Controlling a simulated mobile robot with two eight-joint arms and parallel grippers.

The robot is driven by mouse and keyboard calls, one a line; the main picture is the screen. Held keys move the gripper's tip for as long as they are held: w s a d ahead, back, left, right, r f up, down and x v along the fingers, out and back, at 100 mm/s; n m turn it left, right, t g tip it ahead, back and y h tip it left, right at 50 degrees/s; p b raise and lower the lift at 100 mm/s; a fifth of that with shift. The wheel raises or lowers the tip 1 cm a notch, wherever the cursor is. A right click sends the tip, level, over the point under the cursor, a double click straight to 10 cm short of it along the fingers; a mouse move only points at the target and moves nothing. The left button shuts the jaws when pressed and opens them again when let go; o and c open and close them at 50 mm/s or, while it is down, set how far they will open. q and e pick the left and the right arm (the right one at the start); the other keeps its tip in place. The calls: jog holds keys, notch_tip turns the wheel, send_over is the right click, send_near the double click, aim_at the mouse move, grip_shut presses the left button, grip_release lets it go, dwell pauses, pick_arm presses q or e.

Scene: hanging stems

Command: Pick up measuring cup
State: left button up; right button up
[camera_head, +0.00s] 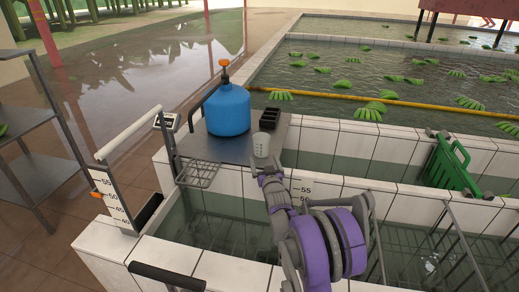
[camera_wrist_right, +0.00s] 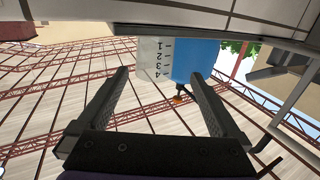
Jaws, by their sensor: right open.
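The measuring cup (camera_head: 261,144) is a small pale cup standing upright near the front right edge of the grey metal shelf (camera_head: 213,149). My right gripper (camera_head: 266,172) is just in front of the cup, its fingers pointing towards it. In the right wrist view the right gripper (camera_wrist_right: 159,75) is open and empty. The cup (camera_wrist_right: 150,54) shows inverted just beyond the fingertips, with dark scale marks. It appears between the fingers in that view, but I cannot tell the exact gap. My left gripper is not in view.
A blue pump sprayer (camera_head: 228,109) stands behind the cup to the left. A black compartment tray (camera_head: 269,119) is behind it. A wire basket (camera_head: 198,174) hangs at the shelf's front left. Tiled water basins surround the shelf; a green crate (camera_head: 446,163) is at the right.

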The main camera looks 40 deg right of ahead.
send_near(260, 140)
jog(key=shift+w+d+f+h+p, duration=0.15)
jog(key=shift+w+d+f+p, duration=0.1)
jog(key=shift+w, duration=0.2)
jog(key=shift+w+d+f+h+p, duration=0.1)
jog(key=shift+w+d+h+p, duration=0.1)
jog(key=shift+w, duration=0.2)
jog(key=p+x, duration=0.1)
jog(key=x, duration=0.4)
jog(key=shift+w+r, duration=0.2)
jog(key=shift+s+a, duration=0.1)
jog(key=shift+s, duration=0.05)
jog(key=shift+r, duration=0.1)
jog(key=shift+c, duration=1)
jog(key=c, duration=1)
